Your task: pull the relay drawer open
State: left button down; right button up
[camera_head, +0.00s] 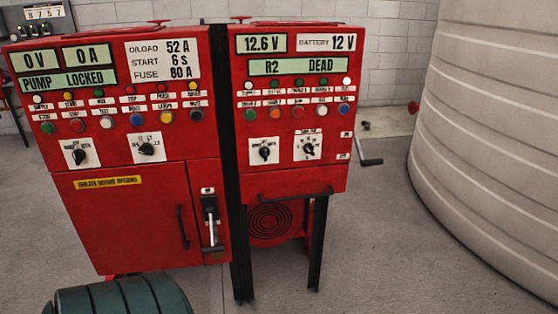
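Two red control cabinets stand side by side. The right cabinet (290,100) has a display reading R2 DEAD, rows of coloured lamps and buttons, and two rotary switches. Along its lower edge is a red front (270,183) with a long black bar handle (290,196). This looks like the relay drawer, and it appears flush with the cabinet, though no drawer label is readable. Neither of my grippers is in view.
The left cabinet (122,225) has a shut door with a black handle and a lever (211,222). A green ribbed motor (120,299) sits at the front left. A large pale ribbed tank (490,120) stands at the right. Floor before the right cabinet is clear.

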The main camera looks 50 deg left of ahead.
aim_at(312, 181)
jog(key=u, duration=1.55)
